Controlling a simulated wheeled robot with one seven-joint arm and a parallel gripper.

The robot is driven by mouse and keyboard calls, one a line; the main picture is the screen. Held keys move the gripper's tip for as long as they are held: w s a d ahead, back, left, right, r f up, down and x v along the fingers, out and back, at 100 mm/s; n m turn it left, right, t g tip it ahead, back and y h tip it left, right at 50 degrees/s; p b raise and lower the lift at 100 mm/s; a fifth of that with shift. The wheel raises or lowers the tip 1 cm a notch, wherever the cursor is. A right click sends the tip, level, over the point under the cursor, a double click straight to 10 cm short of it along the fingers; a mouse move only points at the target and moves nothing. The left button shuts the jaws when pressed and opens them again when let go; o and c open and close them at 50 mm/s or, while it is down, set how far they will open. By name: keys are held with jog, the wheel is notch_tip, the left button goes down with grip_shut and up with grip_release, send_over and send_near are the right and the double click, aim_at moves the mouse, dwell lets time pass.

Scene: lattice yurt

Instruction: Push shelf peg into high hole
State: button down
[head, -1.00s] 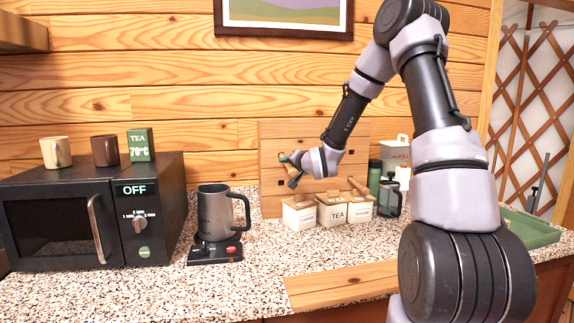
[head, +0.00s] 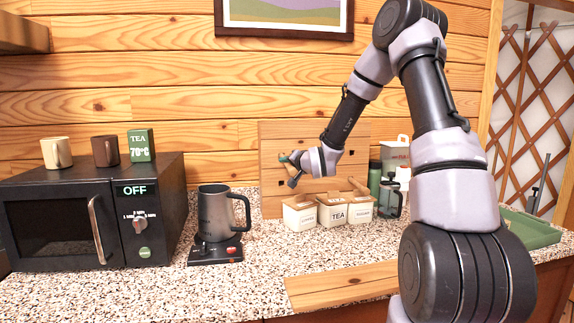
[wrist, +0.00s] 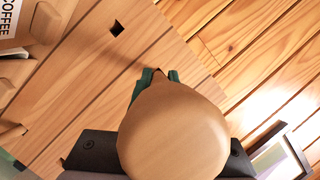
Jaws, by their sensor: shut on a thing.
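The shelf peg (wrist: 172,130) has a tan, rounded wooden end that fills the lower middle of the wrist view. My gripper (wrist: 155,76) is shut on it, with green fingertips on both sides near the board. The pegboard (head: 330,150) is a wooden panel against the back wall; it also shows in the wrist view (wrist: 75,90). A square hole (wrist: 117,28) shows there, empty, on the canister side of the peg. In the head view, my gripper (head: 287,159) is at the board's upper left. The peg's far end is hidden, so I cannot tell how far it is in the hole.
Coffee, tea (head: 334,213) and sugar canisters stand below the board, close under my gripper. A grey mug (head: 213,212) stands on a black base to the left, beside the microwave (head: 90,215). A green tray (head: 530,229) lies at the right. The front counter is mostly clear.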

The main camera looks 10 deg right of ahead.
jog(key=shift+w, duration=3.35)
jog(key=c, duration=0.7)
grip_release()
jog(key=shift+f, duration=0.1)
jog(key=shift+o, duration=0.2)
jog(key=v, duration=1)
jog(key=shift+s, duration=0.3)
jog(key=shift+d, duration=0.1)
